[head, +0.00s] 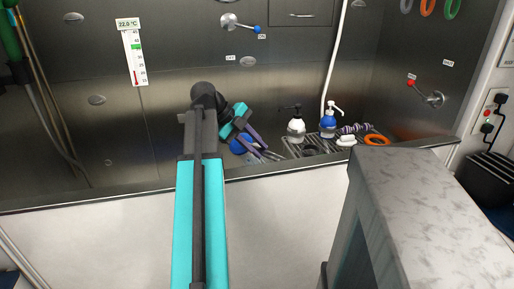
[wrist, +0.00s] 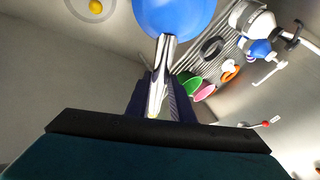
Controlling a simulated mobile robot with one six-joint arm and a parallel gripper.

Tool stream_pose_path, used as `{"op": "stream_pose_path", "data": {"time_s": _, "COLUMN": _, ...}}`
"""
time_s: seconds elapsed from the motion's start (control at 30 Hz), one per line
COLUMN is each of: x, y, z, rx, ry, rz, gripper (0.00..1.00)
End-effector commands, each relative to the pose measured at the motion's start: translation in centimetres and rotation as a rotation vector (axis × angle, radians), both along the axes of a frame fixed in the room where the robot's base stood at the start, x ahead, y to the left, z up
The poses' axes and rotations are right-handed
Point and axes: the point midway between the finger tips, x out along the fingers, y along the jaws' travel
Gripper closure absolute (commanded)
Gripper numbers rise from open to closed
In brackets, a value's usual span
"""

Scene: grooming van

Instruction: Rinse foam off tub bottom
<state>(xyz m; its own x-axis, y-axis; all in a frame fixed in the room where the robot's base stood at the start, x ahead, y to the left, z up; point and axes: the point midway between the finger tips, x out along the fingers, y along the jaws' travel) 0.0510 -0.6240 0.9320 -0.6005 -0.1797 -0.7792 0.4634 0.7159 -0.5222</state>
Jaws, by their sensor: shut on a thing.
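My gripper (head: 256,141) is inside the tub and is shut on a tool with a blue round head (head: 238,147) and a shiny metal handle. The wrist view shows the blue head (wrist: 174,14) beyond my fingers and the metal handle (wrist: 160,72) between them. I cannot tell whether the head touches the tub. The steel tub (head: 120,185) has a raised front edge that hides most of its bottom in the head view. In the wrist view, the grey tub bottom (wrist: 60,75) holds a round ring with a yellow ball (wrist: 96,6). I see no clear foam.
A marbled grey block (head: 430,200) stands outside, front right. The tub's left side looks clear.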

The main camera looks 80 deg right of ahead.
Motion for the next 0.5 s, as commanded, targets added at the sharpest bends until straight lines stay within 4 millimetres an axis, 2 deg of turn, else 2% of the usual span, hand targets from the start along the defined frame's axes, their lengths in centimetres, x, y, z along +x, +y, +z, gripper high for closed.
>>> {"op": "stream_pose_path", "data": {"time_s": 0.5, "x": -0.34, "y": 0.81, "z": 0.06, "rx": -0.001, "ry": 0.0, "rz": 0.0, "gripper": 1.0}}
